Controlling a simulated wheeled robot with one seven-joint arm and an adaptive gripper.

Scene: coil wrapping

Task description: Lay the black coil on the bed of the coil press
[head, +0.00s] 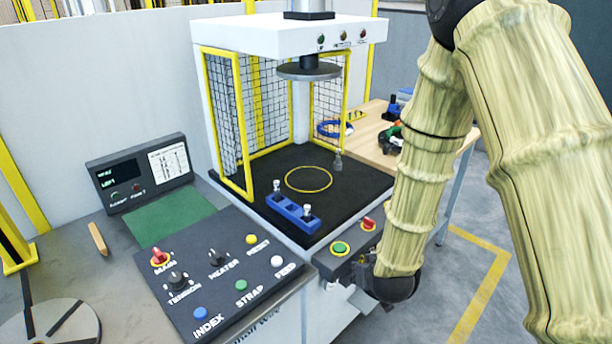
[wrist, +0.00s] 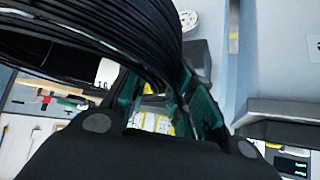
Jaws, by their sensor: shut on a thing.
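The coil press (head: 285,35) stands in the middle of the head view, with a white top and a round dark platen (head: 308,70) hanging under it. Its black bed (head: 352,192) is flat and bears a yellow ring marking (head: 309,179), with nothing inside the ring. In the wrist view, the black coil (wrist: 105,28) fills the upper left, a thick bundle of black strands with a white tag (wrist: 106,73). My gripper (wrist: 165,98) is shut on the coil's near side, with a teal finger on each side. The gripper and coil do not show in the head view.
A blue block with pegs (head: 293,213) sits at the bed's front edge, and a small metal post (head: 338,162) stands by the ring. Mesh guards (head: 228,110) flank the bed. A control panel (head: 215,270) lies front left; a wooden table (head: 375,130) stands behind right.

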